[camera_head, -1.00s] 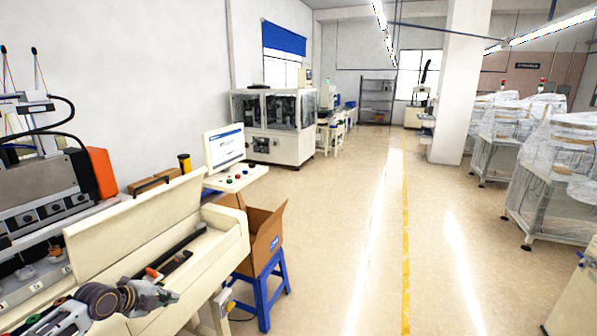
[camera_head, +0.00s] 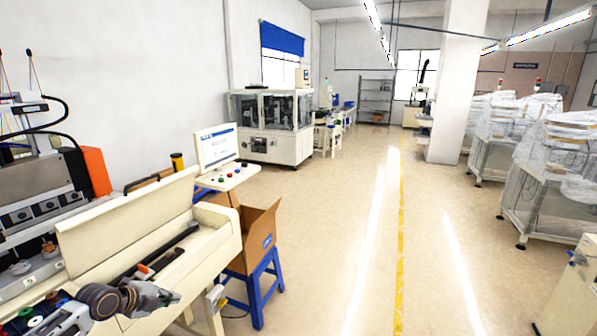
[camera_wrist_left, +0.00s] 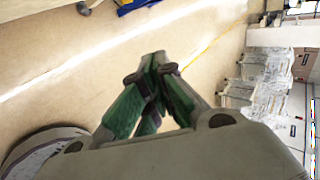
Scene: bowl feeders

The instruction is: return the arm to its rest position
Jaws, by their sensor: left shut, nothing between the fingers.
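My left arm comes in at the lower left of the head view. Its gripper (camera_head: 168,297) is at the near part of the cream machine (camera_head: 215,235), which has a raised lid. I cannot tell the exact gap between them. In the left wrist view the green-padded fingers (camera_wrist_left: 158,62) meet at their tips, with nothing held between them. Pale floor shows beyond them. My right gripper is in neither view.
A cardboard box (camera_head: 262,238) sits on a blue stool (camera_head: 262,290) just right of the machine. A control panel with a screen (camera_head: 217,147) stands behind. Wrapped machines (camera_head: 553,165) line the right side. The floor aisle (camera_head: 350,230) between is clear.

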